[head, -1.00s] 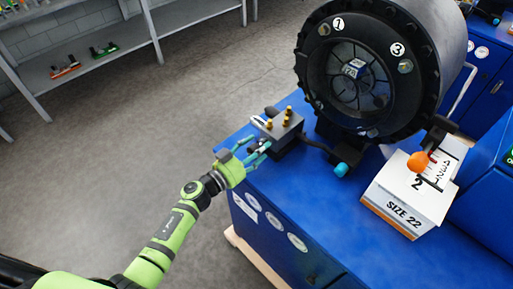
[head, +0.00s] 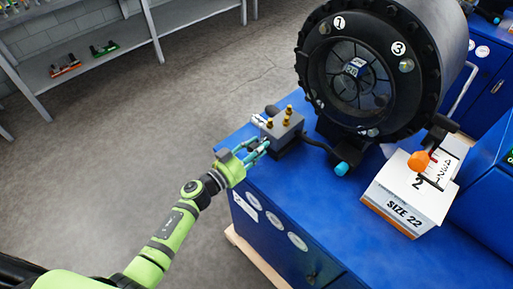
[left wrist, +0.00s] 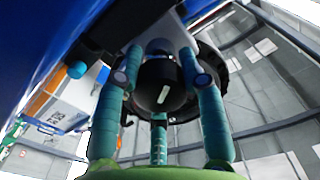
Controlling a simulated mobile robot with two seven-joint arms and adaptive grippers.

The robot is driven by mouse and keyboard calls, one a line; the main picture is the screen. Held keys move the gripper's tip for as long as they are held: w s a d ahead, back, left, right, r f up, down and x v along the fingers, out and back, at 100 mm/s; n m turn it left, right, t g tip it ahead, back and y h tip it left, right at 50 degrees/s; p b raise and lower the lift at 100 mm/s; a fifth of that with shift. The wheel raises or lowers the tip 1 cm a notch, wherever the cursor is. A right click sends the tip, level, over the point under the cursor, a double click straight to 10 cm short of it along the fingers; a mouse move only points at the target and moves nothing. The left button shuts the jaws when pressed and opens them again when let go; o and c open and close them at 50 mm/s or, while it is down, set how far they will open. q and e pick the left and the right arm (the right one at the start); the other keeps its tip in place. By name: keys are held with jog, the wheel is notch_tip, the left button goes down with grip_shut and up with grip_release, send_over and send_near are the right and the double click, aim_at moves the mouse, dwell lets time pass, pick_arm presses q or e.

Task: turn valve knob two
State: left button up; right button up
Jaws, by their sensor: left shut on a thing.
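A grey valve block (head: 284,131) with several brass fittings on top sits at the left corner of the blue bench. My left gripper (head: 262,148) is at the block's front side. In the left wrist view, a round black knob (left wrist: 163,93) with a white mark on its face lies between the teal fingers of my left gripper (left wrist: 160,68). The fingers are shut on this knob. In the head view the fingers mostly hide it, and I cannot read a number on it. My right gripper is not in view.
A large black crimper ring (head: 362,70) stands behind the block on the blue bench (head: 300,205). A black cable runs from the block toward it. A white "SIZE 22" box (head: 405,203) and an orange ball handle (head: 419,161) are at right. The floor at left is clear.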

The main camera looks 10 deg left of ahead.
pick_arm(q)
jog(key=shift+w+r+m, duration=0.1)
jog(key=shift+r+m, duration=0.15)
jog(key=shift+m, duration=1.25)
jog(key=m+b, duration=0.1)
jog(key=m, duration=0.2)
jog(key=shift+m, duration=0.4)
jog(key=m+b, duration=0.1)
jog(key=m, duration=0.3)
jog(key=shift+d+b, duration=0.1)
jog(key=shift+b, duration=0.3)
jog(key=shift+m+b, duration=0.55)
jog(key=shift+m, duration=1.35)
jog(key=o, duration=1.2)
jog(key=shift+d+f, duration=0.1)
jog(key=shift+c, duration=0.2)
